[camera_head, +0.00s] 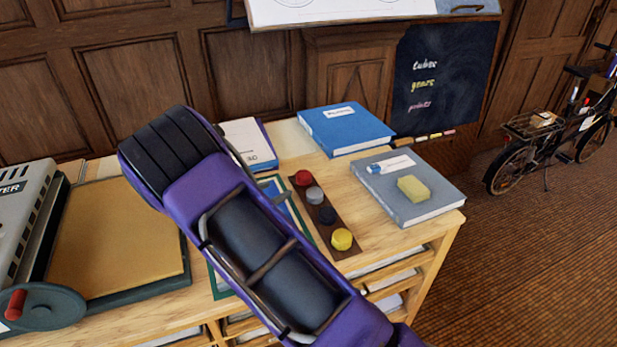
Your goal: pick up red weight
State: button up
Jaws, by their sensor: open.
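The red weight (302,178) is a small round knob-topped piece. It stands at the far end of a dark brown strip (322,212) on the wooden desk, in a row with a grey weight (314,195), a dark blue weight (327,215) and a yellow weight (342,239). My purple and black arm crosses the middle of the view.
A blue book (346,130) lies behind the weights. A grey-blue book (432,204) with a yellow sponge (413,188) lies to their right. A white-covered book (249,144) is behind my arm. A green-edged board (120,240) and a grey machine (22,225) are at left.

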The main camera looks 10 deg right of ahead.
send_near(303, 175)
jog(key=x, duration=0.3)
jog(key=f+x, duration=0.1)
jog(key=x, duration=0.1)
jog(key=shift+a+f+b, duration=0.1)
jog(key=shift+a+b, duration=0.15)
jog(key=shift+b, duration=0.05)
jog(key=shift+d+r+x, duration=0.1)
jog(key=shift+r+x, duration=0.05)
jog(key=shift+x, duration=0.8)
jog(key=shift+d+r+x, duration=0.1)
jog(key=shift+r+x, duration=0.05)
jog(key=shift+x, duration=0.8)
jog(key=shift+d+r+x, duration=0.1)
jog(key=shift+r+x, duration=0.1)
jog(key=shift+x, duration=0.75)
jog(key=shift+r, duration=0.1)
grip_shut()
